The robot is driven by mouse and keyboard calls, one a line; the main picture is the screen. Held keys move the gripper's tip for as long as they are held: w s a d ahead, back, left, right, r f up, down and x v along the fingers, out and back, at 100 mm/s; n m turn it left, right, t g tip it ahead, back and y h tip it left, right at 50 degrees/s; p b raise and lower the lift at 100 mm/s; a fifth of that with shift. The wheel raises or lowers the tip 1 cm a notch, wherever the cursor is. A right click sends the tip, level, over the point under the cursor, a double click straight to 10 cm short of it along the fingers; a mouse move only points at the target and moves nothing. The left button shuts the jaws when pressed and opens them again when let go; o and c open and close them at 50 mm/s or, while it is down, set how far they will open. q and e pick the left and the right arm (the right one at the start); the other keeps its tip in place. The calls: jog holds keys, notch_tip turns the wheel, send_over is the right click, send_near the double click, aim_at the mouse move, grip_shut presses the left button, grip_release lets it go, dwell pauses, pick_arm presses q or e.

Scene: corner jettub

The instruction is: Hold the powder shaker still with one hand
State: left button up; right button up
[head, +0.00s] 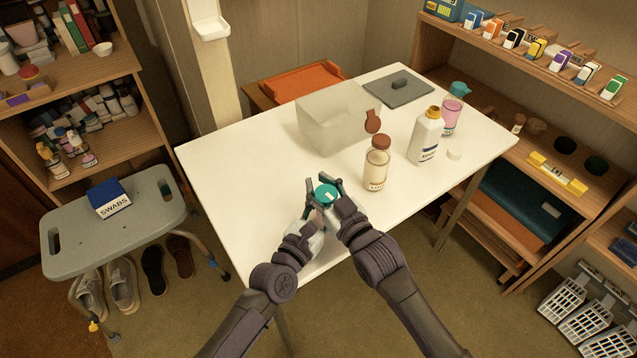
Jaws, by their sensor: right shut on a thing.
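A container with a round teal lid (327,193), which I take for the powder shaker, is near the front edge of the white table (225,165). It looks upright, and my grippers hide most of its body. My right gripper (325,186) is shut on it, with dark fingers around the lid. My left gripper (314,212) is close beside it at the lower left. Its fingertips are largely hidden, so I cannot tell whether it is open or touching the container.
A brown-capped jar (376,168), a white bottle (427,138) and a pink container (451,117) stand to the right. A translucent box (330,125) and grey board (398,90) lie behind. The table's left part is clear. A stool (115,230) holds a swabs box (108,198).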

jog(key=o, duration=1)
jog(key=v, duration=1.2)
jog(key=shift+s+f, duration=0.1)
jog(key=shift+f, duration=0.05)
